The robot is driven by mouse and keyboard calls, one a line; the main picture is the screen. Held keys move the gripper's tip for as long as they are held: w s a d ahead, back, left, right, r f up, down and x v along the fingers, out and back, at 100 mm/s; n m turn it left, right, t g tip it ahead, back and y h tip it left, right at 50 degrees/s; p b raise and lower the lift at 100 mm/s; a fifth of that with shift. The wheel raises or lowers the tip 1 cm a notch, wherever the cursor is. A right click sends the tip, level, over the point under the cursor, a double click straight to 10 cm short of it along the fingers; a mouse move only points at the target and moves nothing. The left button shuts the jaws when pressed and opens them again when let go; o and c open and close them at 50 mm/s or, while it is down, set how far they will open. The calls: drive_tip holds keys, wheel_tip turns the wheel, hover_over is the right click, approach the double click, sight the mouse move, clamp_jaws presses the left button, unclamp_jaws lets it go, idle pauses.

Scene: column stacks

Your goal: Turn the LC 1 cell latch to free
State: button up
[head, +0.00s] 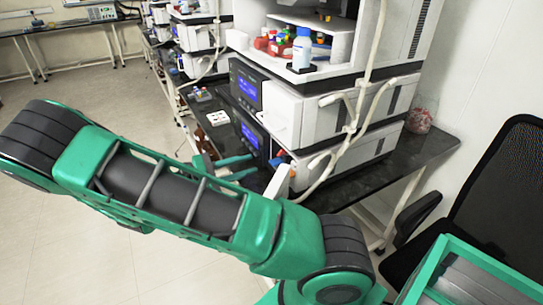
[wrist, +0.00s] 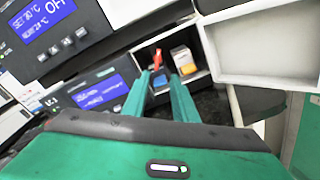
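The LC 1 unit (wrist: 92,92), with a lit blue display, is the lower instrument at centre left in the wrist view; its display (head: 250,134) also shows in the head view. A small red lever (wrist: 157,58), which looks like the latch, stands upright inside the unit's open dark compartment. A blue piece (wrist: 158,81) sits below it, and a white and orange block (wrist: 183,60) is to its right. My gripper (wrist: 160,75) is open and empty, pointing into the compartment, its tips near the lever. Contact cannot be told. In the head view my gripper (head: 254,165) is beside the unit's front.
An open white door (head: 278,182) stands out from the lower unit, right of my gripper. Another unit (wrist: 65,30) with a similar display is stacked above. Pale tubing (head: 350,125) hangs at the right side. The dark bench (head: 425,153) and a chair (head: 500,190) are to the right.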

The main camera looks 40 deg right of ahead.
sight(279, 153)
drive_tip(key=x, duration=1)
drive_tip(key=shift+d+r, duration=0.2)
drive_tip(key=shift+r, duration=0.05)
clamp_jaws()
